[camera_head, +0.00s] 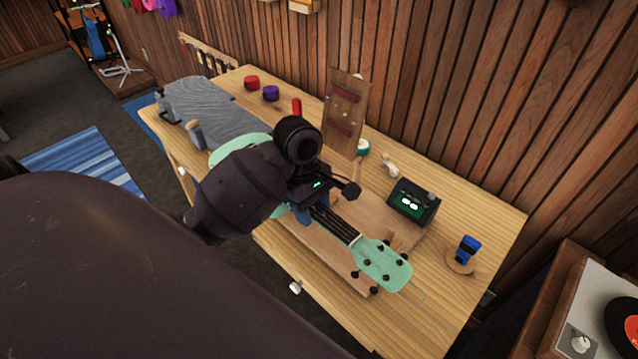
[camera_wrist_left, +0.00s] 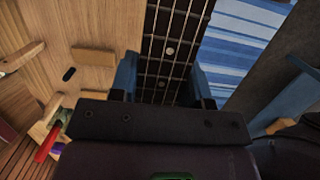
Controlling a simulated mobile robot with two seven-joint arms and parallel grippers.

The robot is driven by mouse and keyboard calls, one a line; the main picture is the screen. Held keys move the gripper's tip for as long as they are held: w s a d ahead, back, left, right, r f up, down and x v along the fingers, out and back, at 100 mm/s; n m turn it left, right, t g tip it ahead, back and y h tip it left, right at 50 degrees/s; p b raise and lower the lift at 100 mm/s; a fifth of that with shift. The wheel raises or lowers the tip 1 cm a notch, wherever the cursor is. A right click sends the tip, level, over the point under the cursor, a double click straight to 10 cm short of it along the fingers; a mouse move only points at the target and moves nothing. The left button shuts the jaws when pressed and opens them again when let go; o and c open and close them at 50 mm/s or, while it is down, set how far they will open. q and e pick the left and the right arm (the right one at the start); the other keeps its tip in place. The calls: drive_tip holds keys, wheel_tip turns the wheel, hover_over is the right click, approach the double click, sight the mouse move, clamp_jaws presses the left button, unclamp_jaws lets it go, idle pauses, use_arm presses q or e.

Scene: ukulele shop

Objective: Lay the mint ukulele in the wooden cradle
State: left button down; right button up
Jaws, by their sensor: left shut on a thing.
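The mint ukulele has its headstock (camera_head: 385,265) toward the lower right of the head view. Part of its body (camera_head: 238,144) shows behind my arm; the rest is hidden. My left gripper (camera_head: 304,212) is shut on the ukulele's neck. In the left wrist view the blue fingers (camera_wrist_left: 163,78) stand on either side of the dark fretboard (camera_wrist_left: 166,45). What looks like the wooden cradle (camera_head: 372,208) is a pale board with raised blocks on the workbench, partly covered by the neck and arm. I cannot tell whether the ukulele touches it. My right gripper is not in view.
A black tuner box with a green display (camera_head: 413,203) and a blue item on a round base (camera_head: 467,252) stand right of the board. An upright wooden panel (camera_head: 344,112) stands behind. A grey cloth (camera_head: 207,107) covers the bench's left end. Red and purple pots (camera_head: 271,93) sit behind it.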

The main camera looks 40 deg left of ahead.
use_arm(q)
drive_tip(key=w+d+f, duration=0.2)
drive_tip(key=w, duration=1.1)
drive_tip(key=shift+f, duration=0.4)
idle(0.7)
drive_tip(key=shift+w+r, duration=0.1)
drive_tip(key=shift+w, duration=0.15)
idle(0.5)
wheel_tip(320, 180, down, 6)
idle(1.5)
idle(0.5)
drive_tip(key=shift+f, duration=2.25)
drive_tip(key=c, duration=0.5)
unclamp_jaws()
